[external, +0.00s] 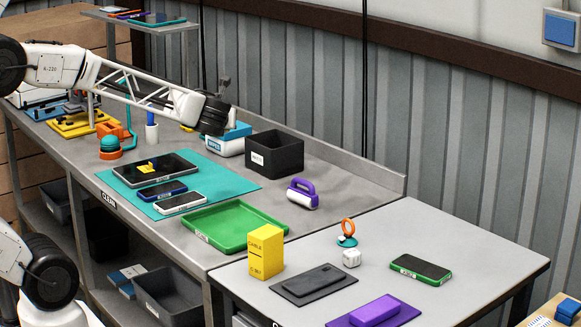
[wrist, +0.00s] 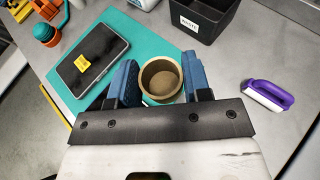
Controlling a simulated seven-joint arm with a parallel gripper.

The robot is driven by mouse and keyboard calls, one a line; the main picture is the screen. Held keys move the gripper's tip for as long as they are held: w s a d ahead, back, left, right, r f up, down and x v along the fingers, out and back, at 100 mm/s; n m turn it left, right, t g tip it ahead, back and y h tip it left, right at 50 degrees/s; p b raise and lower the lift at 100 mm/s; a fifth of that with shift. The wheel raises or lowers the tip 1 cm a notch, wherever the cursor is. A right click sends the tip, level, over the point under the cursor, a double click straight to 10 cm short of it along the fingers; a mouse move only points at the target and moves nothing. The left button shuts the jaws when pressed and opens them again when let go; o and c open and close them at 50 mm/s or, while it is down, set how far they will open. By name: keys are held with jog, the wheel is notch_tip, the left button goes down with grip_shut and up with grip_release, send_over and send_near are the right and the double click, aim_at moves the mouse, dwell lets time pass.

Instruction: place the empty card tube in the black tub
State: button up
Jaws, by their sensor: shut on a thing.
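The card tube (wrist: 160,97) is a short brown cylinder. In the wrist view I look down into its round open top, and I see nothing standing in it. My gripper (wrist: 158,80) has one blue finger on each side of the tube and is shut on it. The black tub (wrist: 204,18) is an open box with a white label, beyond and to the right of the tube. In the external view the black tub (external: 275,156) stands at the back of the metal bench. There my dark wrist end is just left of the tub; I cannot make out the tube or fingertips.
A blue and white box (external: 226,140) stands just left of the tub. A purple-handled white tool (external: 302,193) lies to its front right. A tablet (external: 155,169) and two phones lie on the teal mat (external: 232,184). A green tray (external: 234,226) is nearer the front.

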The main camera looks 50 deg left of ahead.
jog(key=s+a+r+n+g+y, duration=0.1)
jog(key=s+a+n+g+y, duration=0.3)
jog(key=s, duration=1)
jog(key=shift+h, duration=0.7)
jog(key=f, duration=1.6)
jog(key=shift+w+a+f, duration=0.25)
jog(key=shift+a+f, duration=0.1)
jog(key=shift+a, duration=0.05)
jog(key=shift+w, duration=0.1)
send_over(210, 188)
jog(key=shift+d+f, duration=0.1)
jog(key=shift+f, duration=0.65)
jog(key=shift+f, duration=0.1)
jog(key=shift+f, duration=1.65)
jog(key=shift+f, duration=0.15)
